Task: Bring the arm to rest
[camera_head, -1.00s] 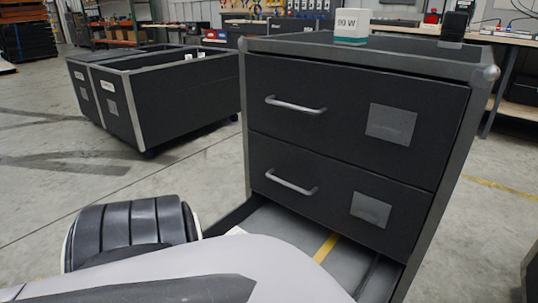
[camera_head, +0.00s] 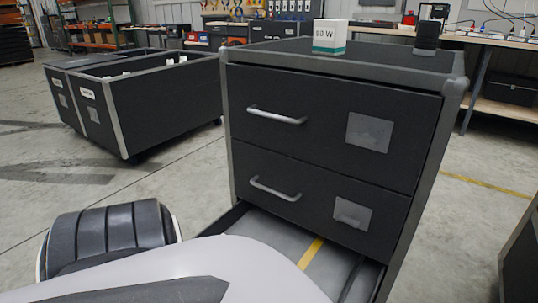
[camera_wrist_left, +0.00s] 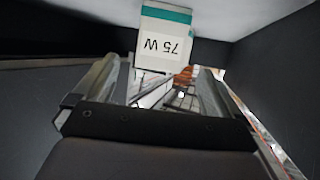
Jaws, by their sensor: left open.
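My left gripper (camera_wrist_left: 158,95) shows in the left wrist view with its two metal fingers apart and nothing between them. Just beyond the fingers is a white box with a teal band, marked 75 W (camera_wrist_left: 165,45), upside down in that view. Whether a finger touches it I cannot tell. In the head view a pale link of my arm crosses the bottom left; its gripper is hidden there. My right gripper is in neither view.
A black drawer cabinet (camera_head: 300,135) stands ahead, with a low open drawer (camera_head: 275,237) at its base. A white and teal box marked 90 W (camera_head: 329,37) is on top. Black totes (camera_head: 160,100) stand at left. Workbenches line the back. Concrete floor is clear between.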

